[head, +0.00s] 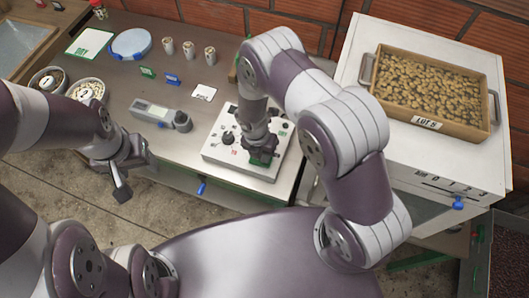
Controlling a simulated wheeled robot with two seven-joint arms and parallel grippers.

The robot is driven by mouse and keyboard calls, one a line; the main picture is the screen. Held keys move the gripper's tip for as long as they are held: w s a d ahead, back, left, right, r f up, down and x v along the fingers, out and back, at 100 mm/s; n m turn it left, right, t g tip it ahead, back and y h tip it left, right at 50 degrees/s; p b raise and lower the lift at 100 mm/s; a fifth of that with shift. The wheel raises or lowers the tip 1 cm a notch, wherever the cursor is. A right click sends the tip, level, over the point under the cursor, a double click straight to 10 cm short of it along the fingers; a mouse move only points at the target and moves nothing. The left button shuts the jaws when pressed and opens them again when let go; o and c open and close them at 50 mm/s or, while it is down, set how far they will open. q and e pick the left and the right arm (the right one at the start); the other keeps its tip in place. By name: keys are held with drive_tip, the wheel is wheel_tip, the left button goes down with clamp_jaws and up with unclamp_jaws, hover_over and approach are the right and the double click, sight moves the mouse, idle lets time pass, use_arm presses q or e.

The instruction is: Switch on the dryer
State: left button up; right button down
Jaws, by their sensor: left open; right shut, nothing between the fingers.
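A white cabinet (430,165) on the right has a marked scale and a blue-tipped lever (458,203) on its front; it may be the dryer. A white control panel (225,147) with black knobs and small labels lies on the bench in the middle. My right gripper (262,158) is shut and empty, low over the panel's right half beside a green part. It hides that part of the panel, and I cannot tell whether it touches. My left gripper (121,184) is open and empty, in front of the bench's left front edge.
A tray of beans (388,107) labelled LOT 5 sits on the cabinet. The bench holds a grey handheld device (160,114), several small cups (188,48), a blue-rimmed dish (131,43), a DRY card (90,41) and bowls (86,91). A blue handle (201,188) shows below the panel.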

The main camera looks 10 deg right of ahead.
drive_tip(key=shift+f, duration=0.1)
drive_tip(key=shift+s+d+f+b, duration=0.1)
drive_tip(key=shift+f+b, duration=0.2)
drive_tip(key=shift+f, duration=0.1)
drive_tip(key=shift+r, duration=0.1)
drive_tip(key=shift+w+a+r, duration=0.2)
drive_tip(key=shift+w+a, duration=0.15)
drive_tip(key=shift+a, duration=0.05)
drive_tip(key=shift+w+a, duration=0.15)
drive_tip(key=shift+a, duration=0.15)
